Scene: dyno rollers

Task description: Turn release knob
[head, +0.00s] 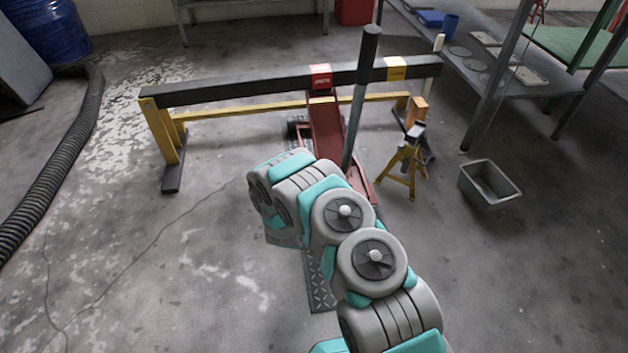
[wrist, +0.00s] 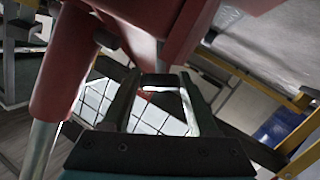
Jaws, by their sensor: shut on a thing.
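A red floor jack (head: 324,128) stands under a dark beam, with a long grey handle (head: 358,100) rising from it. My arm covers its near end in the head view, and the release knob and my gripper are hidden there. In the wrist view, my gripper (wrist: 162,84) reaches up close under the red body of the jack (wrist: 150,14). Its two dark fingers come together near the tips and are shut on a small part, which I take to be the release knob. The knob's shape is hard to make out. A red cylinder with a shiny rod (wrist: 40,145) is at the left.
The dark beam (head: 220,90) rests on yellow end supports (head: 160,130). A yellow jack stand (head: 405,165) stands right of the jack, and a grey bin (head: 489,186) lies further right. A black hose (head: 60,165) runs along the left. Open floor lies at the front left.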

